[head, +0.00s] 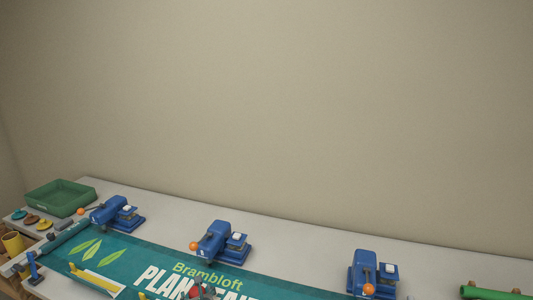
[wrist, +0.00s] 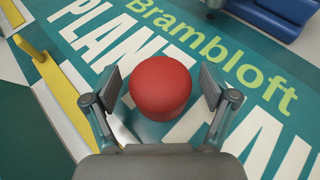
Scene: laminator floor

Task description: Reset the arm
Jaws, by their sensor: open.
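My gripper (wrist: 160,92) is open in the wrist view, with one finger on each side of a red round-topped object (wrist: 160,86). Gaps show between the fingers and the red object, so they look apart from it. Its lower part is hidden, and I cannot tell what it rests on. A small piece of red (head: 207,289) shows at the bottom edge of the head view, over the banner. The rest of my arm is not clearly in the head view.
A teal "Brambloft" banner (head: 130,255) lies along the bench. Several blue presses with orange knobs, such as this one (head: 216,240), stand behind it. A yellow handled bar (wrist: 62,95) lies left of the gripper. A green tray (head: 60,197) sits far left, green roll (head: 490,293) right.

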